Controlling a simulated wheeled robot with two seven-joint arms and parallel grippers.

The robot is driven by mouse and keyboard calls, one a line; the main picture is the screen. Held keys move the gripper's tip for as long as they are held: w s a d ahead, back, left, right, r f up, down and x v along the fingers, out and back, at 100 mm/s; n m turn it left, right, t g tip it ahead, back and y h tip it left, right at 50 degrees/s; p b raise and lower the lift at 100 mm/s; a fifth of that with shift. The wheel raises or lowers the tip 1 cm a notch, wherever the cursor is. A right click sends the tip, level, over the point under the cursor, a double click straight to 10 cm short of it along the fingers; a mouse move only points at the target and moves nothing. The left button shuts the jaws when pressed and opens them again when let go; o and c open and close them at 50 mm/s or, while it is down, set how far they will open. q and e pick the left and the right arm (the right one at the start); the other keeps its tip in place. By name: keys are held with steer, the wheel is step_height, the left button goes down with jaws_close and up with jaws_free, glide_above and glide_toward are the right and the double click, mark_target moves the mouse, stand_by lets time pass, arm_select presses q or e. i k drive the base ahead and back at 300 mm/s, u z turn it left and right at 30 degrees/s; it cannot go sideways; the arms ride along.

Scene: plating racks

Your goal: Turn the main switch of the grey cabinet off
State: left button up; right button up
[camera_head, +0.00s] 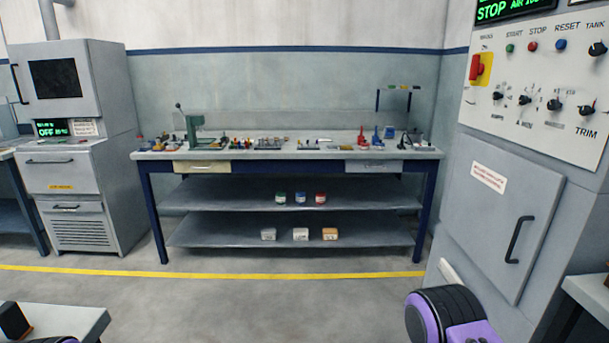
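A grey cabinet (495,215) stands at the right, with a light control panel (528,124) on its upper part. A red rotary switch (478,69) on a yellow plate sits at the panel's upper left; its small label is too blurred to read surely. The red handle looks roughly upright. A green-lit display (513,9) above reads STOP and is cut by the top edge. Neither gripper is in view. A black and purple part of my arm shows at the bottom right, below the cabinet door, and a sliver of purple at the bottom left.
The panel also has green, red and blue buttons and several black knobs. The cabinet door has a black handle (519,239). A workbench (290,154) with tools stands at the back. Another grey machine (85,150) at left displays OFF. The floor between is clear, crossed by a yellow line.

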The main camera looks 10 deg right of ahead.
mark_target(477, 69)
steer(key=z, duration=0.25)
steer(key=i, duration=1.2)
steer(key=z, duration=1.5)
steer(key=i, duration=0.95)
steer(key=z, duration=0.85)
